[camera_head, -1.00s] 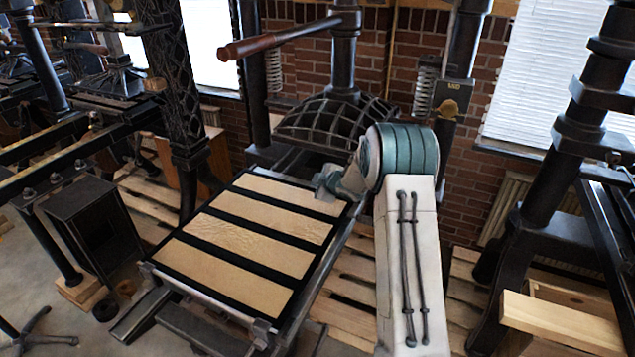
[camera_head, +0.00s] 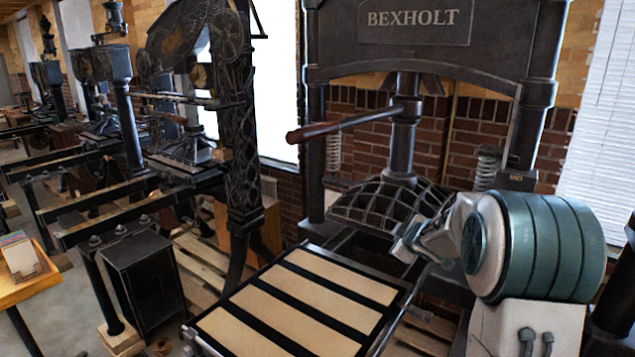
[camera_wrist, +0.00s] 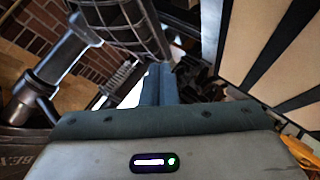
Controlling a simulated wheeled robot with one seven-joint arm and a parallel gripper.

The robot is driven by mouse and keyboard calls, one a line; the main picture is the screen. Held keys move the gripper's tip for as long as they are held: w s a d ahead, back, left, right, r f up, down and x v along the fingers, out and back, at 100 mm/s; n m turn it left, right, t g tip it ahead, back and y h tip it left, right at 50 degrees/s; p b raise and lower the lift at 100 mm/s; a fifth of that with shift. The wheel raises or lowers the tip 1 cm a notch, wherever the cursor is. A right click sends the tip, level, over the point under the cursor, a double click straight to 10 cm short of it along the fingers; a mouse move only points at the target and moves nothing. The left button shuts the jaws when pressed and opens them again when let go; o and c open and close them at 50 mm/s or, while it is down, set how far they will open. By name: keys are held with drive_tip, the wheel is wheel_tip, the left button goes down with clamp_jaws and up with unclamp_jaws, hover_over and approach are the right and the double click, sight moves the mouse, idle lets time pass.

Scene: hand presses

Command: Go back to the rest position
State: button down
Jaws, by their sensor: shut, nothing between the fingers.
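My gripper (camera_wrist: 158,84) shows in the wrist view, with its two blue-grey fingers together and nothing between them. Beyond the fingers are the latticed dome of the press (camera_wrist: 118,20) and, at the right, the dark bed with pale strips. In the head view my arm, with its big teal joint, fills the lower right. Its far end reaches left to just in front of the press's latticed dome (camera_head: 385,203). I cannot make out the fingers in the head view.
The BEXHOLT press (camera_head: 420,45) stands ahead, its wooden-gripped lever (camera_head: 320,131) sticking out left. Its bed (camera_head: 305,300) with several pale strips lies left of my arm.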

drive_tip(key=s+r+m+g+h+b, duration=0.1)
drive_tip(key=s+r+m+h, duration=0.25)
drive_tip(key=s, duration=0.55)
drive_tip(key=s+a+f+m+g+y, duration=0.1)
drive_tip(key=s+a+m+g, duration=0.1)
drive_tip(key=s, duration=0.8)
drive_tip(key=s+a+f+m+g+y+b, duration=0.1)
drive_tip(key=s+a, duration=0.4)
drive_tip(key=s, duration=0.5)
drive_tip(key=s+a+f+m+g+y+b, duration=0.1)
drive_tip(key=s+a+f+m+g, duration=0.2)
drive_tip(key=s, duration=0.8)
drive_tip(key=shift+a+f+m+g, duration=0.3)
drive_tip(key=shift+m+g, duration=0.1)
drive_tip(key=shift+m, duration=0.25)
